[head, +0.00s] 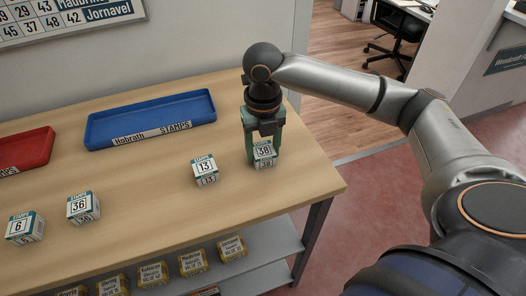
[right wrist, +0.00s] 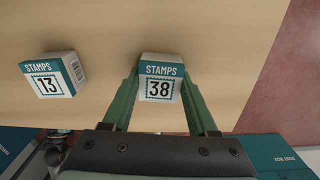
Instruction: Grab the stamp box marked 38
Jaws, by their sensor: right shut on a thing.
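The stamp box marked 38 (head: 264,154) is a small white and teal box near the right end of the wooden counter. My right gripper (head: 265,145) reaches down over it and is shut on it. In the right wrist view the box 38 (right wrist: 159,82) sits between the two green fingers of the gripper (right wrist: 162,92), one on each side. The box appears upright, at or very near the counter top; I cannot tell whether it touches. My left gripper is not in view.
Stamp box 13 (head: 205,169) stands just left of box 38. Boxes 36 (head: 83,207) and 6 (head: 25,228) stand further left. A blue tray (head: 150,121) and a red tray (head: 28,151) lie behind. A lower shelf (head: 262,262) holds several yellow packets.

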